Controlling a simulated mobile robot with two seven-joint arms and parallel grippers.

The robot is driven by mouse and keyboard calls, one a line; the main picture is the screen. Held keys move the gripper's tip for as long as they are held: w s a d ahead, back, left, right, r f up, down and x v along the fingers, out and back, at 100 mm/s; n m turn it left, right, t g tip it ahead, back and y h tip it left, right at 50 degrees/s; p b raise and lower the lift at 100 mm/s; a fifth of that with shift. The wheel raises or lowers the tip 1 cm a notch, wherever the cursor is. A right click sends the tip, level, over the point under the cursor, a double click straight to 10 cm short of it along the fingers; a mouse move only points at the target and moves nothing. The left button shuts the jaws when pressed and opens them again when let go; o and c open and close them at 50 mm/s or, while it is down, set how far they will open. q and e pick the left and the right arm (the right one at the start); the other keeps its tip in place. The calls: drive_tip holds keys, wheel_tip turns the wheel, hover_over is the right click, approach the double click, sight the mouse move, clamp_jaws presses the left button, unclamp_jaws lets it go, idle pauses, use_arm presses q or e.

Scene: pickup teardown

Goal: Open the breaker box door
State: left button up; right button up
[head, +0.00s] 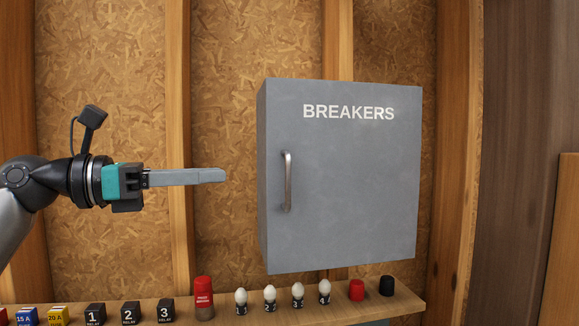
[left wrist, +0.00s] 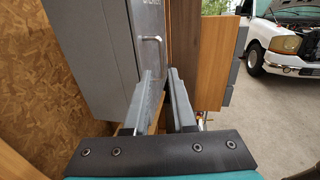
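The grey breaker box (head: 350,200) hangs on the wall, its door lettered BREAKERS and shut. A vertical metal handle (head: 287,182) is at the door's left side. My left gripper (head: 222,175) points right toward the box, level with the handle and apart from it, left of the box's edge. In the left wrist view the two fingers (left wrist: 162,75) stand apart with nothing between them, and the handle (left wrist: 151,39) shows beyond the fingertips. My right gripper is not in view.
A wooden shelf (head: 240,307) runs below the box. On it stand relay blocks (head: 130,313), a red-topped fuse container (head: 204,298), several white bulbs (head: 270,299), a red cap (head: 356,290) and a black cap (head: 387,286). A white pickup (left wrist: 285,40) is at the right in the wrist view.

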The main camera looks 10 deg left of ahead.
use_arm(q)
drive_tip(key=p+x, duration=0.1)
drive_tip(key=x, duration=0.3)
drive_tip(key=p, duration=0.3)
hover_over(288, 202)
drive_tip(key=a, duration=0.1)
drive_tip(key=shift+r, duration=0.1)
drive_tip(key=shift+w+d, duration=0.25)
drive_tip(key=shift+d, duration=0.25)
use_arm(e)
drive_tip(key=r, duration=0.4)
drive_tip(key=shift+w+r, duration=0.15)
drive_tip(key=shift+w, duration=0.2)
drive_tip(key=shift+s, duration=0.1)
use_arm(q)
clamp_jaws()
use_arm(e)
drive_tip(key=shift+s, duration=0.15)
